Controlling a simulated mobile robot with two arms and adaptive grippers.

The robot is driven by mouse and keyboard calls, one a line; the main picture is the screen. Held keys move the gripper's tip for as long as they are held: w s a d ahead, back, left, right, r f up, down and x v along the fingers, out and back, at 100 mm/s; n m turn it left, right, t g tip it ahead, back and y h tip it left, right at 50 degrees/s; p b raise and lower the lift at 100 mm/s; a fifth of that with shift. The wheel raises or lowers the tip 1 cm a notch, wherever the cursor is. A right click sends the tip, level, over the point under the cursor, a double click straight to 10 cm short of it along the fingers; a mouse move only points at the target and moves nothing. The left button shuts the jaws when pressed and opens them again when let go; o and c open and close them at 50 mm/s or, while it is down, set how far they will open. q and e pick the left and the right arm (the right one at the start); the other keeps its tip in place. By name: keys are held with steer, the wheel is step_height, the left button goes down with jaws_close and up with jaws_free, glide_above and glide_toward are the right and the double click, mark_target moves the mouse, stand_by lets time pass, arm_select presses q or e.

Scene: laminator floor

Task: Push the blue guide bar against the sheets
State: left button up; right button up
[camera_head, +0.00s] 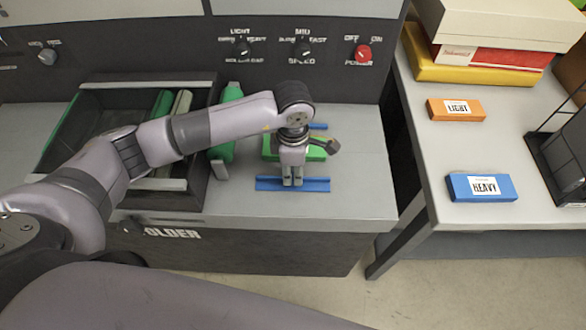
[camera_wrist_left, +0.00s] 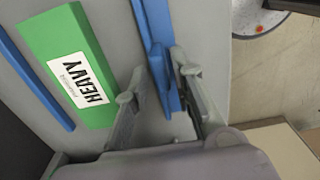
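The near blue guide bar (camera_head: 265,184) lies across the front of the grey deck; it also shows in the left wrist view (camera_wrist_left: 142,14). A flat green piece labelled HEAVY (camera_wrist_left: 60,45), apparently the sheets, lies behind it, partly hidden by my arm in the head view (camera_head: 315,154). A grey gap separates bar and green piece. My left gripper (camera_head: 292,184) points down at the bar's middle. In the wrist view its fingers (camera_wrist_left: 155,85) stand apart, with the bar's raised blue tab between them. Whether either finger touches it is unclear. My right gripper is out of view.
A second blue bar (camera_head: 318,126) lies beyond the green piece. A dark open bin (camera_head: 92,100) with rolls is at left. Control knobs and a red switch (camera_head: 363,53) line the back panel. A side table at right holds an orange LIGHT pack (camera_head: 440,110) and blue HEAVY pack (camera_head: 463,188).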

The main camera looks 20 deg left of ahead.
arm_select(q)
jaws_close()
stand_by(0.4)
steer(key=shift+w+a+f+b, duration=0.1)
steer(key=shift+w+b, duration=0.25)
steer(key=w+b, duration=0.2)
steer(key=w+a+b, duration=0.1)
steer(key=w+b, duration=0.1)
steer(key=w, duration=0.1)
steer(key=w+a+b, duration=0.1)
steer(key=w+b, duration=0.1)
steer(key=shift+w+a+f, duration=0.15)
steer(key=shift+w, duration=0.2)
steer(key=shift+w+a+b, duration=0.1)
steer(key=shift+w+b, duration=0.2)
steer(key=shift+w, duration=0.05)
steer(key=shift+w+r, duration=0.15)
steer(key=shift+r, duration=0.25)
steer(key=shift+o, duration=1.7)
jaws_free()
steer(key=shift+w+f, duration=0.1)
